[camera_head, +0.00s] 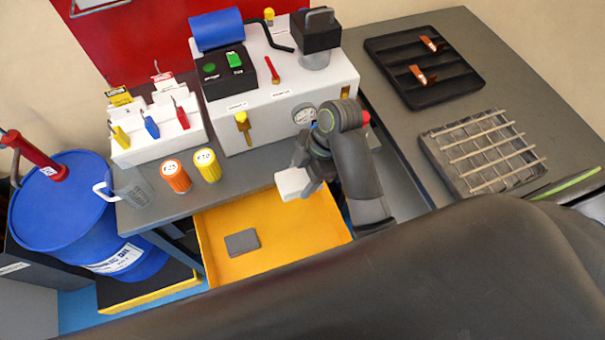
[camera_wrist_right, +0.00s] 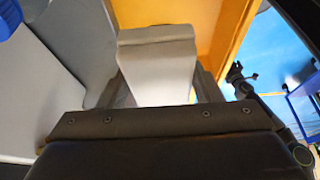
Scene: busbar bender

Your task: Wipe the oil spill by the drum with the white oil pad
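The white oil pad (camera_head: 292,183) is a small pale block held in my right gripper (camera_head: 308,181) above the open yellow drawer (camera_head: 275,255). In the right wrist view the pad (camera_wrist_right: 157,75) sits between the two fingers, which are shut on it. The blue drum (camera_head: 62,215) stands at the far left, beside the bench, well away from the gripper. I cannot make out an oil spill near the drum in these views. My left gripper is not in view.
A grey pad (camera_head: 242,242) lies in the drawer. The bench carries a clear jug (camera_head: 132,187), orange (camera_head: 175,177) and yellow (camera_head: 207,165) canisters, a tool rack (camera_head: 157,130) and the bender machine (camera_head: 275,95). A large dark arm link of mine crosses the bottom.

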